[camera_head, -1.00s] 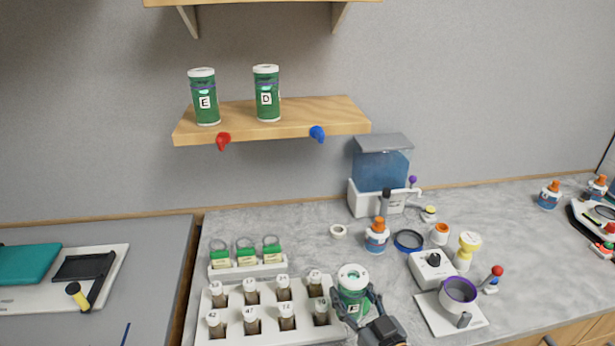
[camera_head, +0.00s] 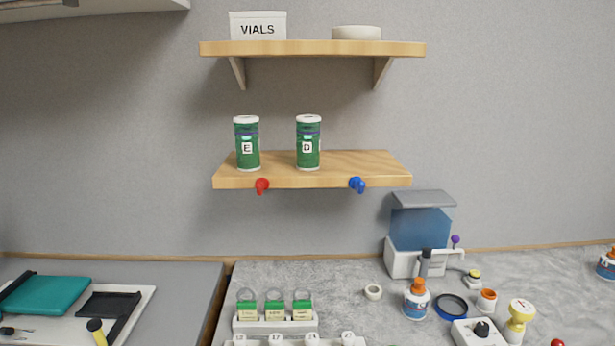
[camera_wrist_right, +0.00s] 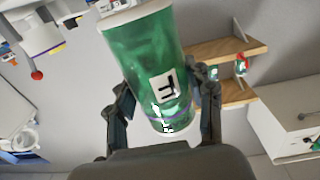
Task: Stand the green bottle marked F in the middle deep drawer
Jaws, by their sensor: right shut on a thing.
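The green bottle marked F (camera_wrist_right: 150,60) fills the middle of the right wrist view, its black F label facing the camera. My right gripper (camera_wrist_right: 163,85) is shut on it, with one finger on each side. The bottle is out of the head view, and so are both my grippers. Two similar green bottles, marked E (camera_head: 247,146) and D (camera_head: 308,145), stand upright on the lower wooden shelf (camera_head: 360,168). The middle deep drawer cannot be made out in either view.
An upper shelf (camera_head: 313,48) holds a box marked VIALS (camera_head: 258,26). The counter holds green-topped containers (camera_head: 275,310), a blue-tanked device (camera_head: 420,230), a glue bottle (camera_head: 416,300) and a blue ring (camera_head: 451,307). A teal case (camera_head: 45,296) lies at left.

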